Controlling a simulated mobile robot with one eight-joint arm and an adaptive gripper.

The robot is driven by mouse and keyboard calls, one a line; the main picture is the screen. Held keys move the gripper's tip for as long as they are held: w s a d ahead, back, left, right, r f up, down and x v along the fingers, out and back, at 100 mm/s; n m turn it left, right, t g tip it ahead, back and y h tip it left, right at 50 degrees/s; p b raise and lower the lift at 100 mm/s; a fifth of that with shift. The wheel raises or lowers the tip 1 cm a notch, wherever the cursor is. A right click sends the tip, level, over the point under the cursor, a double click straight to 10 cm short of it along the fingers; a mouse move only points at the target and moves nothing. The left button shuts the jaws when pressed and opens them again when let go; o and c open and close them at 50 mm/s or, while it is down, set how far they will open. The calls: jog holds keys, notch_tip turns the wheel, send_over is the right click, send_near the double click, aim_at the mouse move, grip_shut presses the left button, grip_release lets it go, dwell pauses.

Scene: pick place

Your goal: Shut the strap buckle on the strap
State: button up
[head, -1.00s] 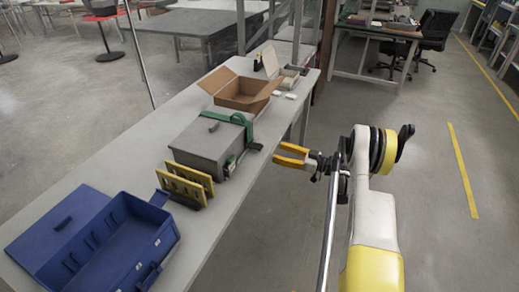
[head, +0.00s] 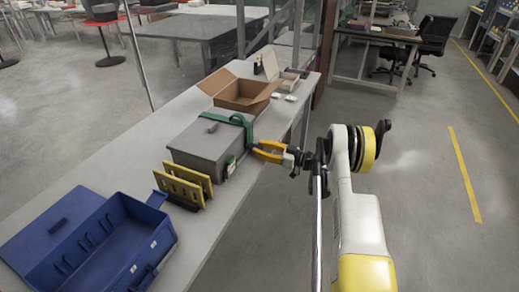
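A green strap (head: 238,119) goes over the far end of a closed grey case (head: 198,146) on the long bench. The strap comes down the case's right side. The dark buckle there is mostly hidden by my gripper, and I cannot tell whether its parts are joined. My gripper (head: 256,150), with yellow fingers, is at the right side of the case, its tips pointing left beside the strap's lower part. The fingers look apart, with a gap between them. I cannot tell whether they touch the buckle.
Two yellow slotted plates (head: 184,187) stand in front of the case. An open blue toolbox (head: 118,245) is at the bench's near end. An open cardboard box (head: 243,94) is behind the case. The floor right of the bench is clear.

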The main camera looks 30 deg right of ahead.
aim_at(254, 147)
jog(key=shift+c, duration=0.8)
jog(key=shift+r, duration=0.15)
jog(key=shift+r+g+h+p, duration=0.45)
jog(key=shift+g+h+p, duration=0.15)
jog(key=shift+g+p, duration=0.4)
jog(key=shift+w+a+r+g+h+p, duration=0.2)
jog(key=shift+r+g+h+p, duration=0.3)
jog(key=shift+g+h+p, duration=0.55)
jog(key=g+h+p, duration=0.1)
jog(key=g+p, duration=0.1)
jog(key=shift+w+a+r+h+p, duration=0.25)
jog(key=shift+w+r+h+p, duration=0.1)
jog(key=shift+r+p, duration=0.05)
jog(key=shift+w+a+r+g+h+p, duration=0.1)
jog(key=shift+w+a+g+h+p, duration=0.1)
jog(key=shift+g+h+p, duration=0.4)
jog(key=shift+w+a+r+g+h+p, duration=0.15)
jog(key=shift+g+h, duration=0.15)
jog(key=shift+g, duration=0.55)
jog(key=shift+f, duration=0.1)
jog(key=o, duration=1.2)
